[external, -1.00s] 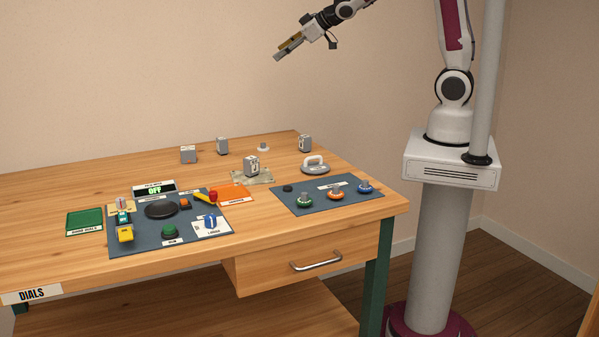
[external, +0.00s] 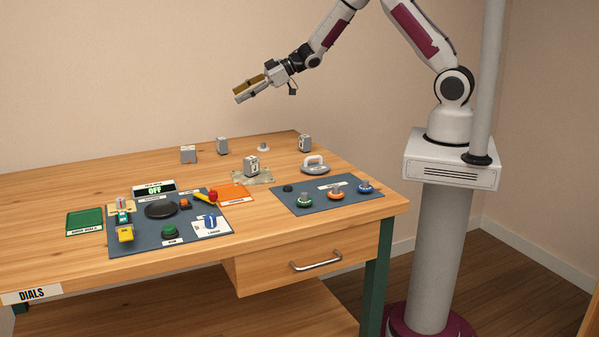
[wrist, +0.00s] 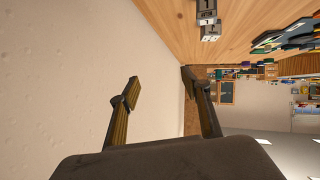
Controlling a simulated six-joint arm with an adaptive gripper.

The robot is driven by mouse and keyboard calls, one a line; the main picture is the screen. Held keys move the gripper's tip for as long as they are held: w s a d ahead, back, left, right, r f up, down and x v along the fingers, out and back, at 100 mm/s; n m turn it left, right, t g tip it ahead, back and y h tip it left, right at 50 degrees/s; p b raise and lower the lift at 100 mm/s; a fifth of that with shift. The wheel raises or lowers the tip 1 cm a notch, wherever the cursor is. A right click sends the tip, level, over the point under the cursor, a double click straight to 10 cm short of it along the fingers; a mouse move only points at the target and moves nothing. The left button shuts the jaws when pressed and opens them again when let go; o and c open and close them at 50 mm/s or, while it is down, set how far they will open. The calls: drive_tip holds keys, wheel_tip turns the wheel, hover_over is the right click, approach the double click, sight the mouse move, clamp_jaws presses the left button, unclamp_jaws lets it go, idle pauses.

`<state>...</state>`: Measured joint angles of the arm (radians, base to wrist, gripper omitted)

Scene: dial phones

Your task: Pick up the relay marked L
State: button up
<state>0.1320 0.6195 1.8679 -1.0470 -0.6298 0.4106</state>
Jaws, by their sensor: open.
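Several small grey relay blocks stand on the wooden table. One relay (external: 188,155) is at the back left, another (external: 222,146) stands beside it, a third (external: 304,144) is at the back right. One more relay (external: 251,166) sits on a pale greenish plate (external: 266,177). Their markings are too small to read, so I cannot tell which is marked L. My gripper (external: 237,94) is open and empty, high above the back of the table. In the wrist view my gripper's fingers (wrist: 160,83) are apart, and two grey blocks (wrist: 208,31) show at the top.
A blue-grey panel (external: 150,239) with buttons, a dial and a lever is at front left. Another panel (external: 325,205) with coloured knobs is at front right. A grey-handled object (external: 315,167) and a small knob (external: 263,147) stand near the back-right relay. The table's back left is clear.

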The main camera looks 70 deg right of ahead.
sight(222, 138)
drive_tip(key=a+f+y, duration=0.1)
drive_tip(key=a+f, duration=0.1)
drive_tip(key=f, duration=0.1)
drive_tip(key=s+a+f+n+g+y, duration=0.1)
drive_tip(key=f+y, duration=0.1)
drive_tip(key=f, duration=0.2)
drive_tip(key=a+f+n+g+y, duration=0.1)
drive_tip(key=a+f, duration=0.1)
drive_tip(key=f, duration=0.1)
drive_tip(key=shift+s+a+f, duration=0.2)
drive_tip(key=shift+s+a, duration=0.1)
drive_tip(key=shift+s, duration=0.05)
drive_tip(key=shift+s+a+f+y, duration=0.2)
drive_tip(key=shift+f+y, duration=0.15)
drive_tip(key=shift+y, duration=0.05)
drive_tip(key=shift+x, duration=1.3)
drive_tip(key=shift+a+f, duration=0.1)
drive_tip(key=shift+x, duration=2.5)
drive_tip(key=shift+s+a, duration=0.1)
drive_tip(key=shift+a, duration=0.05)
